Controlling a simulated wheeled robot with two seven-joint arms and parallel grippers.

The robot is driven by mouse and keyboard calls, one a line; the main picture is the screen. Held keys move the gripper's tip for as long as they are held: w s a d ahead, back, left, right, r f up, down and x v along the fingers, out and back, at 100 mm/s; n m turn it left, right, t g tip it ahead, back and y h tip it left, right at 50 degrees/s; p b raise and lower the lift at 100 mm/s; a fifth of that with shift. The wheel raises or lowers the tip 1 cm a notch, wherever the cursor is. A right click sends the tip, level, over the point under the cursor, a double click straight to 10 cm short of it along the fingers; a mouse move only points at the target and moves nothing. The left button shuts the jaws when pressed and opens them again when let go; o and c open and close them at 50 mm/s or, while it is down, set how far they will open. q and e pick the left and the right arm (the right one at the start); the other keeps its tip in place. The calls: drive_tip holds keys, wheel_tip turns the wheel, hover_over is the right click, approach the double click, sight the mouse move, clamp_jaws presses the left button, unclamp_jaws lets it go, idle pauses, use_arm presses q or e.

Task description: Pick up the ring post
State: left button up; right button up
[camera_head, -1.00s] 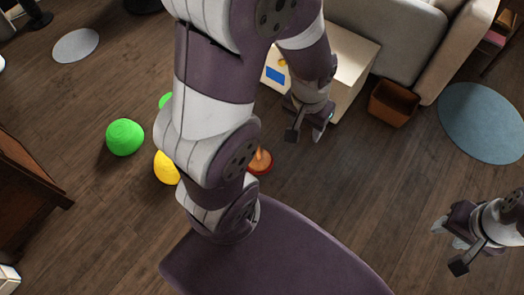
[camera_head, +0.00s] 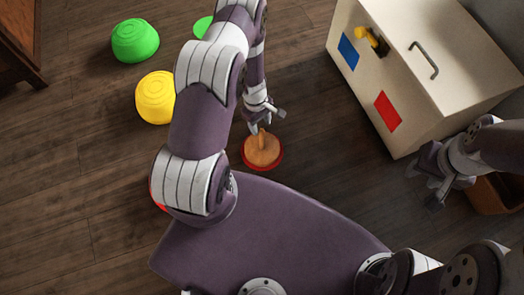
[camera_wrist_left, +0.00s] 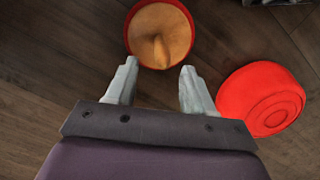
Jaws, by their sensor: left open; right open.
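The ring post (camera_head: 262,153) is a tan-orange round base with a short upright peg, with a red rim around it. It stands on the wooden floor. In the left wrist view the ring post (camera_wrist_left: 163,24) is at the top centre, its peg pointing toward the gap between the fingers. My left gripper (camera_head: 265,117) is open and empty, just above and beside the post in the head view. In the left wrist view its fingers (camera_wrist_left: 158,74) are spread and apart from the post. My right gripper (camera_head: 424,184) is open and empty, off to the right by the cabinet.
A red dome (camera_wrist_left: 262,98) lies right of the post in the wrist view. Yellow (camera_head: 156,97) and green (camera_head: 135,40) domes stand on the floor at left. A cream cabinet (camera_head: 400,120) with a handle stands at right. Floor between post and cabinet is clear.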

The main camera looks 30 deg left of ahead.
sight(262, 135)
use_arm(q)
wheel_tip(262, 135, down, 2)
drive_tip(key=shift+s+d+f+b, duration=0.1)
drive_tip(key=shift+d+f+b, duration=0.05)
drive_tip(key=shift+b, duration=0.2)
drive_tip(key=f+b, duration=0.4)
drive_tip(key=f, duration=0.1)
drive_tip(key=shift+s+d, duration=0.25)
drive_tip(key=shift+d, duration=0.1)
drive_tip(key=shift+r, duration=0.15)
clamp_jaws()
use_arm(e)
wheel_tip(262, 135, down, 6)
drive_tip(key=shift+s+r, duration=0.1)
drive_tip(key=shift+r, duration=0.1)
